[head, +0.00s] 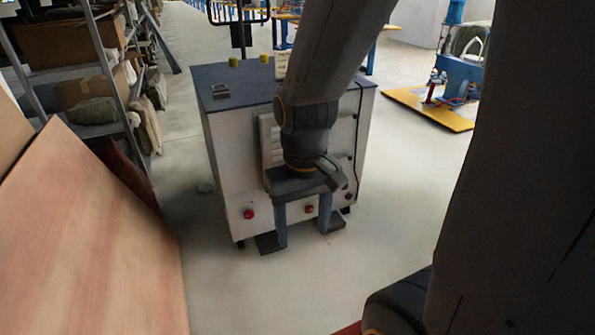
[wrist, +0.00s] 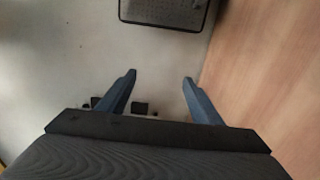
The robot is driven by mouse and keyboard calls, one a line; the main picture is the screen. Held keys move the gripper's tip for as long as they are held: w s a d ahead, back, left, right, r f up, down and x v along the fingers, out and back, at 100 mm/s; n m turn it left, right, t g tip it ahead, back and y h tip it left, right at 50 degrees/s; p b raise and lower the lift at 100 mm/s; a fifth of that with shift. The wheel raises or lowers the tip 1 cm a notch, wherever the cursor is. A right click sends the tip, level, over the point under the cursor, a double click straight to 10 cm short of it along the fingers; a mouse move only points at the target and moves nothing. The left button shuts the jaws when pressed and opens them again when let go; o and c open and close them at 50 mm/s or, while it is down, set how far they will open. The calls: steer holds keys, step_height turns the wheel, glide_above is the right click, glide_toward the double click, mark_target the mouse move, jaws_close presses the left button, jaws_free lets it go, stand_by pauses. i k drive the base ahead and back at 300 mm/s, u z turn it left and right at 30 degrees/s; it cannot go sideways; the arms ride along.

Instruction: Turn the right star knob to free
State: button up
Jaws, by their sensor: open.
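Two small red knobs sit low on the front of a white cabinet (head: 222,150) in the head view. The left red knob (head: 248,214) is clear of my arm. The right red knob (head: 308,209) shows between my gripper's fingers in the picture. Both are too small to tell a star shape or a turned position. My gripper (head: 302,239) is open, its two blue fingers pointing down in front of the cabinet; its distance from the knob cannot be told. In the wrist view my gripper (wrist: 159,77) is apart and empty, with no knob visible.
Loaded shelves (head: 95,75) and a wooden panel (head: 85,235) stand at the left. The panel also shows in the wrist view (wrist: 265,70), with a dark perforated plate (wrist: 165,12). A blue machine on a yellow base (head: 430,108) stands back right. Floor right of the cabinet is clear.

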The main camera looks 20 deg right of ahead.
mark_target(309, 208)
steer(key=k, duration=1.65)
steer(key=z, duration=1.1)
steer(key=i, duration=2)
steer(key=u, duration=1.1)
